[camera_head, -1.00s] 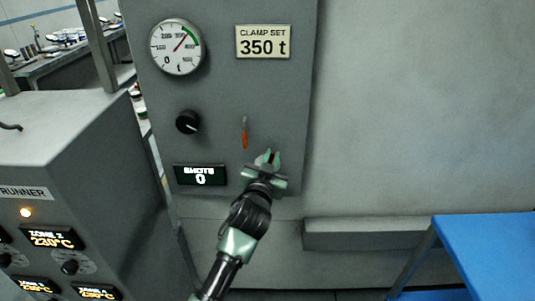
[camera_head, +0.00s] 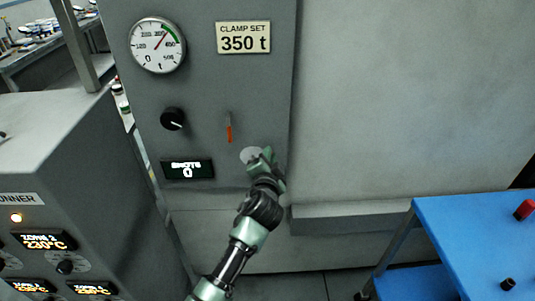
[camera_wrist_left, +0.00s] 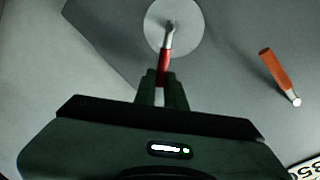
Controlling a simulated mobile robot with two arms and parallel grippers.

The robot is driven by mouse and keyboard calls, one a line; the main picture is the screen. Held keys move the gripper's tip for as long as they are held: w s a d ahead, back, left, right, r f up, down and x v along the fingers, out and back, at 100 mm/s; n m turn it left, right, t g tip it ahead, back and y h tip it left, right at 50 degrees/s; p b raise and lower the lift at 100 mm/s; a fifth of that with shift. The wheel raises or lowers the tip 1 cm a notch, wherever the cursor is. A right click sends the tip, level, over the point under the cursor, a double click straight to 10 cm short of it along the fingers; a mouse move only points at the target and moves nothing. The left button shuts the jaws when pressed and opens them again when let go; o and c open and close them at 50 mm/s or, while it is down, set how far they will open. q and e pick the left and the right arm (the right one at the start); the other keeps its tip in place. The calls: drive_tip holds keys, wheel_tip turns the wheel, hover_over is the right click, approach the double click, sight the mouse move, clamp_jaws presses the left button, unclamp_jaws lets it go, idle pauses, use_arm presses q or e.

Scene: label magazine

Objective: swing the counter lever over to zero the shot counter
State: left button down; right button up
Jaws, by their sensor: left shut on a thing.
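The counter lever has a red handle (camera_wrist_left: 164,68) and a metal end on a pale round plate (camera_wrist_left: 180,22). In the head view the plate (camera_head: 250,155) shows low on the grey press panel, and the lever is mostly hidden by my gripper. My left gripper (camera_head: 266,158) is at the right side of the plate. In the left wrist view its fingers (camera_wrist_left: 162,88) are shut on the red handle. The shot counter display (camera_head: 187,169), left of the lever, reads 0. My right gripper is not in view.
A second, orange-handled lever (camera_head: 229,130) hangs on the panel above left of the plate. A black knob (camera_head: 172,118), a gauge (camera_head: 157,45) and a clamp sign (camera_head: 243,38) are also there. A blue table (camera_head: 470,235) stands at right.

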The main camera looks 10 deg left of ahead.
use_arm(q)
drive_tip(key=shift+f, duration=0.15)
idle(0.3)
drive_tip(key=c, duration=1.5)
unclamp_jaws()
drive_tip(key=shift+b+v, duration=0.7)
drive_tip(key=shift+v, duration=3.2)
